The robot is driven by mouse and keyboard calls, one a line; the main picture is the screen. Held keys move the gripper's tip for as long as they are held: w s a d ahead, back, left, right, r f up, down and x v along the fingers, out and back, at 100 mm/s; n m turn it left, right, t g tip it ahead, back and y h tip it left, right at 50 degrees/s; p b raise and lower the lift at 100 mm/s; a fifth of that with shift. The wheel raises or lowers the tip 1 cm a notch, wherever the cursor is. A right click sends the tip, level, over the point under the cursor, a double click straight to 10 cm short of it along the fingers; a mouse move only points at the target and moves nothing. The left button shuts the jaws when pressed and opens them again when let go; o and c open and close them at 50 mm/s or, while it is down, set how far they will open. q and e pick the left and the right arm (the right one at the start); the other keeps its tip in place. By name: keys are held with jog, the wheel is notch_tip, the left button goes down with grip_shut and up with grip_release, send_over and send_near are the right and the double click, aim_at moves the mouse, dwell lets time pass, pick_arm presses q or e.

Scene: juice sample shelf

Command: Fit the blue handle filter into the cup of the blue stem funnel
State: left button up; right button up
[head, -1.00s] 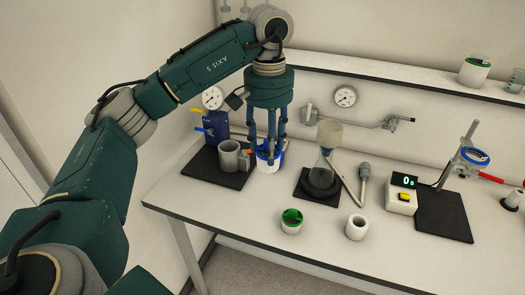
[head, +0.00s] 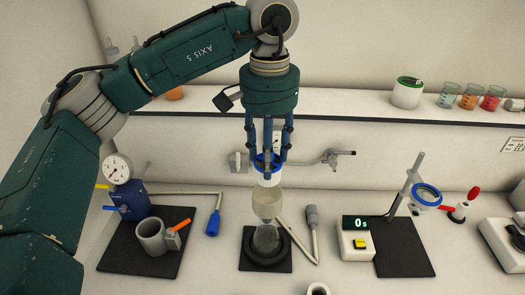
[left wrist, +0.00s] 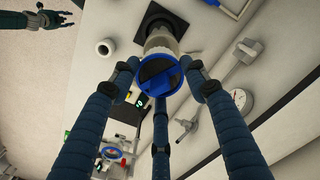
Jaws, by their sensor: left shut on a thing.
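My left gripper (head: 267,160) is shut on a small white cup with a blue rim (head: 268,177). It holds the cup upright, directly above the pale vessel (head: 267,202) on the dark base; I cannot tell whether they touch. In the left wrist view the fingers surround the cup's blue and dark top (left wrist: 160,75). A stand at the right carries a blue ring (head: 427,195). I cannot tell for sure which of these are the filter and funnel. Part of my right gripper (left wrist: 45,18) shows at the top left of the wrist view.
A blue device with a gauge (head: 118,168) and a grey mug (head: 151,237) stand at the left. A timer box (head: 355,238) stands right of the vessel. A wall pipe (head: 325,158) runs behind. A shelf holds a white pot (head: 407,92) and several beakers.

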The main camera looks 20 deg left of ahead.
pick_arm(q)
jog(key=shift+s+f, duration=0.1)
jog(key=shift+f, duration=0.25)
jog(key=shift+f+b, duration=0.35)
jog(key=shift+b, duration=0.05)
jog(key=f+b, duration=0.1)
jog(key=f, duration=0.2)
jog(key=shift+w+a+b, duration=0.15)
jog(key=shift+w+b, duration=0.15)
jog(key=shift+b, duration=0.1)
jog(key=shift+r, duration=0.1)
pick_arm(e)
jog(key=f, duration=0.3)
jog(key=shift+w+a, duration=0.1)
jog(key=shift+w, duration=0.15)
jog(key=shift+w, duration=0.1)
